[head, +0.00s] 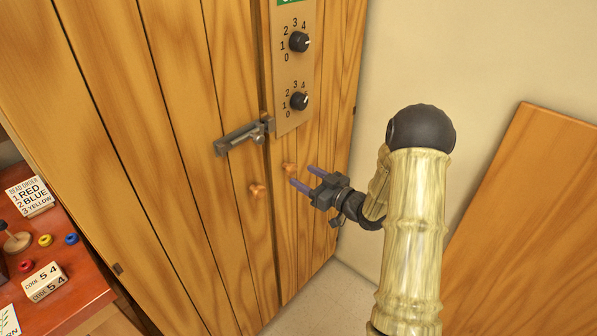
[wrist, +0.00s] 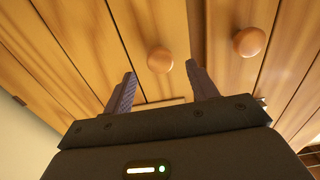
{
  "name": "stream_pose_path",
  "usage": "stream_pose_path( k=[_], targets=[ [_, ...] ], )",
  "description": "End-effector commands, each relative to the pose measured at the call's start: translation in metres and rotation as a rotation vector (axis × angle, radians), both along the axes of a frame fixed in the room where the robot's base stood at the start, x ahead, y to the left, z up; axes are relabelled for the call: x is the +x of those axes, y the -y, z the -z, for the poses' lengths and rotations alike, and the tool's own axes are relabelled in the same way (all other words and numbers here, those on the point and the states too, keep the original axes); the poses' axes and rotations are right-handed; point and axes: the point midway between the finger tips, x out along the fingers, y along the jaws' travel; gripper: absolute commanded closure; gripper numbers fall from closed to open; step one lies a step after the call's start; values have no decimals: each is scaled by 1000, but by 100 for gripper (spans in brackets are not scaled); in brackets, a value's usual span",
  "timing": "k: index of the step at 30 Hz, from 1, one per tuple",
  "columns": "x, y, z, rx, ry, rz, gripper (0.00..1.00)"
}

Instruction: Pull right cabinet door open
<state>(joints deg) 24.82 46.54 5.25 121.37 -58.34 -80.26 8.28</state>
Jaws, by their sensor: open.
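The right cabinet door (head: 333,105) is wooden and looks closed, flush beside the left door (head: 185,120). Its round wooden knob (head: 289,169) sits near the seam between the doors. My gripper (head: 302,177) is open in front of this knob, fingers pointing at the door. In the wrist view the right door's knob (wrist: 160,60) shows between and beyond my fingertips (wrist: 161,80), with nothing held. The left door's knob (wrist: 250,41) is outside the fingers, to the right there. A grey metal latch (head: 240,136) lies by the seam above the knobs; I cannot tell whether its bar crosses the seam.
A panel with two black dials (head: 297,70) is on the right door above the knobs. A beige wall (head: 460,60) stands close to the right of the cabinet, with a leaning wooden board (head: 540,220). A red-brown table (head: 75,265) with small items is at left.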

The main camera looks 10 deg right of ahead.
Motion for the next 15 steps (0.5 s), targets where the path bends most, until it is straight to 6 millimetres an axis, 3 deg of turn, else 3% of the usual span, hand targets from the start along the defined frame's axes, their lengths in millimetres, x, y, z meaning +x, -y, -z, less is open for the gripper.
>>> stream_pose_path(
  k=[6,15],
  targets=[
    [23,-18,0,0,0,-2,42],
    [28,-20,0,1,-1,0,42]
  ],
)
